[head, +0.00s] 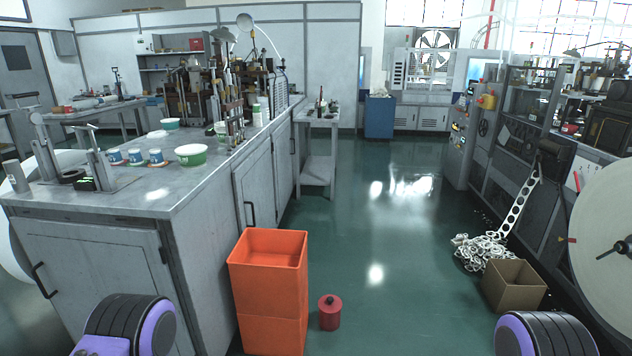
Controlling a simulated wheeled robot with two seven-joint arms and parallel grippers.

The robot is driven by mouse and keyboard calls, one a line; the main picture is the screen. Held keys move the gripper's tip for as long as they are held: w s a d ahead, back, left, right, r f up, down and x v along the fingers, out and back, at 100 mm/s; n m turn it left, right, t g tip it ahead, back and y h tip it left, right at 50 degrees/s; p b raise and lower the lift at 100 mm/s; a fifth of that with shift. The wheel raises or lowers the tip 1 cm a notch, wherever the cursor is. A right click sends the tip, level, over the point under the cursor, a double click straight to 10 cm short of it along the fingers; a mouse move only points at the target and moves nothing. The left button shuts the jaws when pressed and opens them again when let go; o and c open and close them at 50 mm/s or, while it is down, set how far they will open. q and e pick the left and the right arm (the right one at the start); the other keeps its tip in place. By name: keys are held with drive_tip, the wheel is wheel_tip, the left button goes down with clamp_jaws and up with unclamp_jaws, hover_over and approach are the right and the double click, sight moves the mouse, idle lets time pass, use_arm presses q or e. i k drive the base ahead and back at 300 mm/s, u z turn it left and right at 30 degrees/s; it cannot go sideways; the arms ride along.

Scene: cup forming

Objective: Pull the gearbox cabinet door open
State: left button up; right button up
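A grey metal workbench cabinet (105,272) fills the left, with closed doors below its top. Its near door has a black handle (42,281) at the left. A long-side door (253,183) has a black handle (250,214) low on it. Both doors look shut. No label shows which door is the gearbox cabinet's. Neither of my grippers is in view; only rounded purple and black parts of my arms show at the bottom left and bottom right.
Stacked orange bins (268,290) stand against the bench's long side, beside a red canister (330,313). A cardboard box (514,286) and a paper scrap pile (484,250) lie by the machine (510,130) at the right. The green floor (390,220) between is clear.

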sight(251, 179)
drive_tip(key=i, duration=0.65)
drive_tip(key=u, duration=1.8)
drive_tip(key=i, duration=0.6)
drive_tip(key=z, duration=3.65)
drive_tip(key=i, duration=1.35)
drive_tip(key=u, duration=2.05)
